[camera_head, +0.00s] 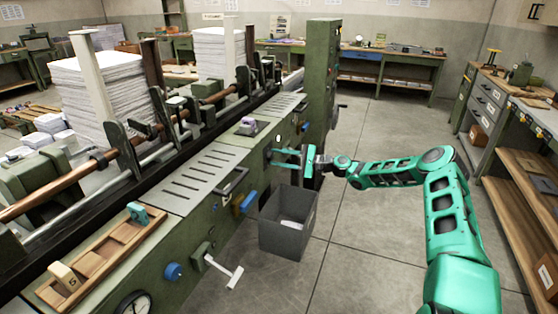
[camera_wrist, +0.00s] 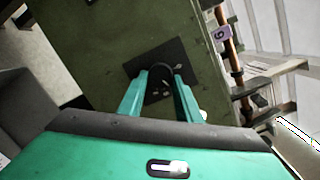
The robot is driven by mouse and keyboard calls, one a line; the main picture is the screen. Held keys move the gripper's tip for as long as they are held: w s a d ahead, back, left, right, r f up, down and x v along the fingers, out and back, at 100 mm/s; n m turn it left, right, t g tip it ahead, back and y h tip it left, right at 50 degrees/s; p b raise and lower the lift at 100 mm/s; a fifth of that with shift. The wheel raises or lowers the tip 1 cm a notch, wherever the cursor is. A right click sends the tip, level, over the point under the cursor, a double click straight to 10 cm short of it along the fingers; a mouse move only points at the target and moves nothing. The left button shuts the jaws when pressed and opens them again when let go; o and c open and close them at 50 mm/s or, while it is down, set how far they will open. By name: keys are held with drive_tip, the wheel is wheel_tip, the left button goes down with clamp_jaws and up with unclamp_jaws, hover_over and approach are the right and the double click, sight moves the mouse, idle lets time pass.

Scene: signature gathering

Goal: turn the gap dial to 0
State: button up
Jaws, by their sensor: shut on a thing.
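The gap dial (camera_wrist: 161,72) is a dark round knob on a dark square plate (camera_wrist: 178,53) on the green machine's side. My gripper (camera_wrist: 164,78) is shut on the dial, one finger on each side of it. In the head view my teal gripper (camera_head: 283,158) reaches to the machine's side panel above the grey bin, and it mostly hides the dial. I see some pale marks on the dial or plate between the fingers, too small to read, so I cannot tell the dial's setting.
The grey open bin (camera_head: 288,222) stands on the floor below my gripper. A blue handle (camera_head: 248,202), a blue knob (camera_head: 173,271) and a pale crank (camera_head: 225,271) stick out from the machine. The floor to the right is clear.

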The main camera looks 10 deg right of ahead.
drive_tip(key=shift+n, duration=0.3)
drive_tip(key=n, duration=0.3)
drive_tip(key=n+h, duration=0.1)
drive_tip(key=n, duration=0.2)
drive_tip(key=shift+a+r, duration=0.1)
drive_tip(key=shift+a, duration=0.1)
drive_tip(key=n, duration=0.5)
drive_tip(key=shift+s+a+r+n+h, duration=0.1)
drive_tip(key=shift+s+a+n+h, duration=0.1)
drive_tip(key=shift+n+h, duration=0.2)
drive_tip(key=o, duration=1)
drive_tip(key=shift+o, duration=0.2)
drive_tip(key=shift+w+d, duration=0.1)
drive_tip(key=shift+d, duration=0.1)
